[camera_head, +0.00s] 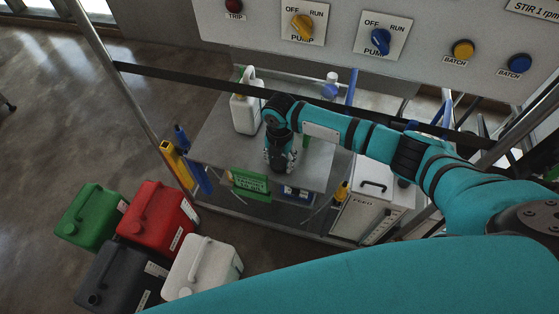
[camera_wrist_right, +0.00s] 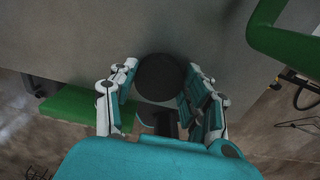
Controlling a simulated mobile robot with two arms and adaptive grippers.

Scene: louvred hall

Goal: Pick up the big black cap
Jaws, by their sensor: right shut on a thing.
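The big black cap (camera_wrist_right: 160,76) is a round dark disc in the right wrist view, between the two fingers of my right gripper. My right gripper (camera_head: 280,164) points down over the grey table (camera_head: 222,135) in the head view and is shut on the cap. In the head view the gripper hides the cap, so I cannot tell whether it touches the table top. My left gripper is in neither view.
A white jug (camera_head: 245,114) stands left of my right gripper. A green sign (camera_head: 250,184) is at the table's front edge. A control panel (camera_head: 340,45) hangs above. A white FEED box (camera_head: 366,208) is at the right. Green (camera_head: 90,215), red (camera_head: 160,214), black and white canisters stand lower left.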

